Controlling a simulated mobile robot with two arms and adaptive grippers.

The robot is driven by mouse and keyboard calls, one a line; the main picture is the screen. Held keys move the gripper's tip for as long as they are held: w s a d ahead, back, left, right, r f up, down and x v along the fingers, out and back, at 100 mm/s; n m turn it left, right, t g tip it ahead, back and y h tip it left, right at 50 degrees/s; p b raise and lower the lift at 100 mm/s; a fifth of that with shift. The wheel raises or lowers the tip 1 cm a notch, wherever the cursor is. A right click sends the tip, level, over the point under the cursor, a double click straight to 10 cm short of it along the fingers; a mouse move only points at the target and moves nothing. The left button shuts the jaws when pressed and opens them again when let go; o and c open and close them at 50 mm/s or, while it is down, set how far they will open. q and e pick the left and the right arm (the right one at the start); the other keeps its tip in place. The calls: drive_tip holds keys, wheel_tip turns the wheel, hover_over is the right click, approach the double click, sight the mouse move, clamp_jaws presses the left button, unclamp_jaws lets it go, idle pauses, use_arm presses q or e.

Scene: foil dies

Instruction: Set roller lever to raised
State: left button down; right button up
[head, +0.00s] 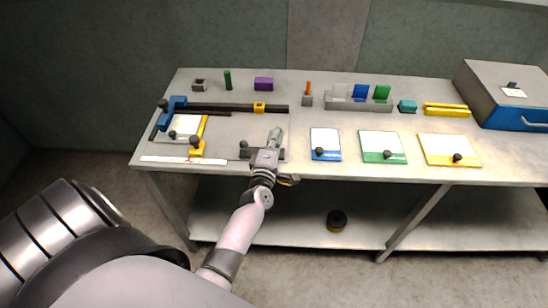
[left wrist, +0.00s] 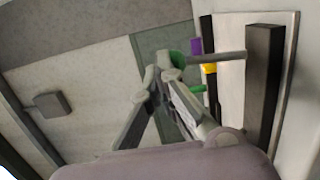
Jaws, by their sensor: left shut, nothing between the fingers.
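My left gripper (head: 274,134) reaches over the front middle of the bench, with its fingers together and nothing between them. Around it is a dark bracket with a knob (head: 244,150), which looks like the roller lever's mount; my gripper and wrist cover its middle. In the left wrist view, the gripper (left wrist: 160,72) is beside a grey rod (left wrist: 220,58) that runs to a dark upright post (left wrist: 264,85). A green round part shows by the fingertips. I cannot tell whether the fingers touch the rod, nor the lever's exact position.
A blue-and-yellow fixture (head: 172,106) with a dark rail stands to the left. Blue (head: 325,145), green (head: 383,147) and yellow (head: 449,150) framed plates lie to the right. A grey tray (head: 345,103) is behind them. A blue-fronted box (head: 508,95) fills the right end.

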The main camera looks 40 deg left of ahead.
use_arm(q)
drive_tip(key=shift+x, duration=1.2)
use_arm(e)
drive_tip(key=shift+f, duration=0.25)
use_arm(q)
drive_tip(key=shift+a, duration=0.3)
drive_tip(key=shift+r, duration=0.1)
